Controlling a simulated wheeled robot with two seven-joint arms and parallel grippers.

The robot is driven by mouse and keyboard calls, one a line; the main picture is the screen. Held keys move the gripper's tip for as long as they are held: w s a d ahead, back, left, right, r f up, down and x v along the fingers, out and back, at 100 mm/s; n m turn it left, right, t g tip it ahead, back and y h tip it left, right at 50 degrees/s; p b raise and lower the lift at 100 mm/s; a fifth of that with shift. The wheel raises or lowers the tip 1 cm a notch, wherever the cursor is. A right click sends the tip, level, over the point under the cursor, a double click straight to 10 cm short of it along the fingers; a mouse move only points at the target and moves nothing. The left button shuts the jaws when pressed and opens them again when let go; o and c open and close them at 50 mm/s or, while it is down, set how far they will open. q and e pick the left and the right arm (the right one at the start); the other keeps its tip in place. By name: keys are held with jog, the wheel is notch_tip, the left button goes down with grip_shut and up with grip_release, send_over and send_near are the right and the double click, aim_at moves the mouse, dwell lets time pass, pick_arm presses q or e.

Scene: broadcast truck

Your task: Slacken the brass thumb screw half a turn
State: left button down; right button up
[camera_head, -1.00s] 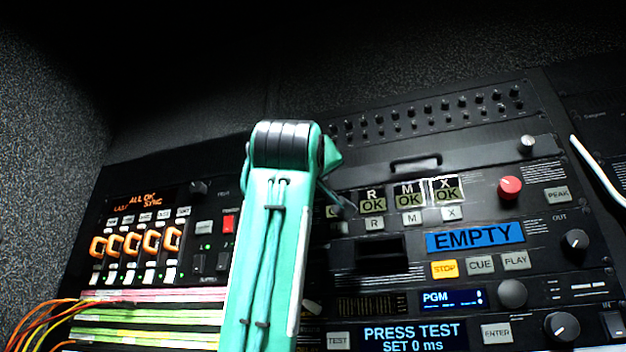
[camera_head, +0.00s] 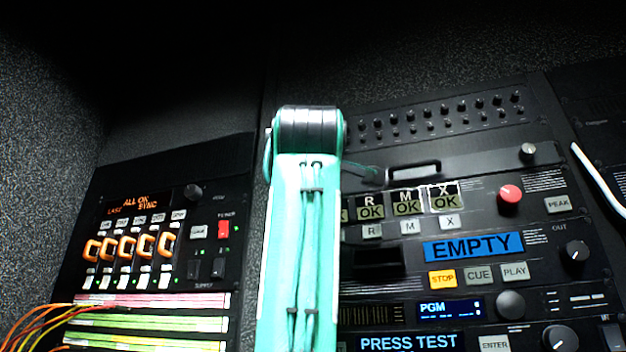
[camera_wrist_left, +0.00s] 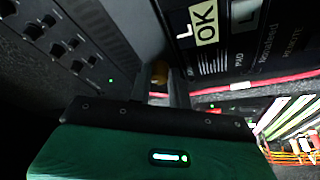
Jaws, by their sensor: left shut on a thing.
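The brass thumb screw (camera_wrist_left: 160,72) shows in the left wrist view as a small yellowish knob on the dark panel. My left gripper (camera_wrist_left: 161,82) has its dark fingers on either side of the knob and is shut on it. Only part of the screw shows between the fingers; its turn angle cannot be read. In the head view my teal arm rises in the middle and hides the screw and most of the gripper. My right gripper is in neither view.
An "OK" label (camera_wrist_left: 205,22) and panel print lie right of the fingers in the wrist view, with a row of dark knobs (camera_wrist_left: 55,40) at left. In the head view, a red knob (camera_head: 509,194), a blue EMPTY display (camera_head: 474,246) and several orange-ringed switches (camera_head: 128,247) surround the arm.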

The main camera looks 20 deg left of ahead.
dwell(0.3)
pick_arm(q)
jog(key=c, duration=1.3)
grip_release()
jog(key=b+v, duration=0.5)
jog(key=v, duration=0.8)
jog(key=shift+s+b, duration=0.3)
jog(key=shift+s, duration=0.1)
jog(key=shift+f, duration=0.1)
